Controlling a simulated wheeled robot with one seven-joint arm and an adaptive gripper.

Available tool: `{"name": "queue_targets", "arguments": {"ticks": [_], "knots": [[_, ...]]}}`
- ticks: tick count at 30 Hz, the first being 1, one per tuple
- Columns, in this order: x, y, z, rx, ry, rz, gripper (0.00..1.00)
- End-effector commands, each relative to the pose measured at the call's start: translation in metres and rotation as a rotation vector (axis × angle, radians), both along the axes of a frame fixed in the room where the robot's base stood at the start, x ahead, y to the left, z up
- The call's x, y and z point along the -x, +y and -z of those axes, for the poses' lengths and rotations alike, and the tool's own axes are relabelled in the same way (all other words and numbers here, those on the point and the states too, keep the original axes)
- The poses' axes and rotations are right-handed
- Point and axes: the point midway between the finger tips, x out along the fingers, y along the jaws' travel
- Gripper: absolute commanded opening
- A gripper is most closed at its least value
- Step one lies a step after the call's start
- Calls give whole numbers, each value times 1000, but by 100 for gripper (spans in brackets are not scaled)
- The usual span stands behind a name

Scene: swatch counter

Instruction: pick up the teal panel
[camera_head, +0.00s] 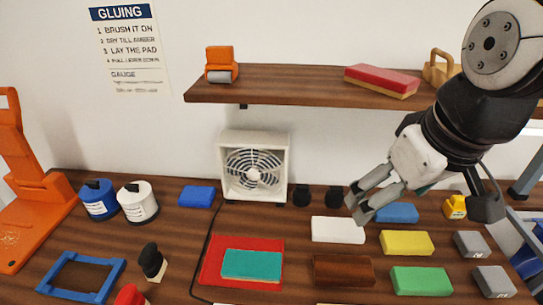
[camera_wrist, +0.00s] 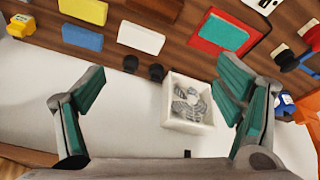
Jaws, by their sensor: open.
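The teal panel (camera_head: 252,264) lies flat on a larger red panel or mat (camera_head: 211,262), left of centre on the wooden counter. The teal panel also shows in the wrist view (camera_wrist: 223,33), at the upper right on the red piece (camera_wrist: 208,45). My gripper (camera_head: 366,197) is open and empty, held above the counter to the right of and behind the teal panel. In the wrist view my gripper (camera_wrist: 160,75) has its two fingers wide apart, with teal pads, and nothing lies between them.
White (camera_head: 338,230), brown (camera_head: 343,270), yellow (camera_head: 406,242), green (camera_head: 421,281) and blue (camera_head: 397,212) panels lie right of the teal one. A white fan (camera_head: 229,188) stands behind it. A shelf (camera_head: 300,84) overhangs the back. A blue frame (camera_head: 57,284) and two jars (camera_head: 137,204) are left.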

Motion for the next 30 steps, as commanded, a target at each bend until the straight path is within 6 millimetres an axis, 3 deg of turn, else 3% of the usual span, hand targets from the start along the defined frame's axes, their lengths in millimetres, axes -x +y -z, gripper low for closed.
{"name": "queue_targets", "arguments": {"ticks": [6,13,21,24,30], "knots": [[-43,54,31,65,82,-307,85],[-73,118,79,135,151,-625,85],[-84,193,151,217,221,-979,85],[-82,212,173,239,238,-1073,85],[-80,229,195,261,252,-1163,85]]}}
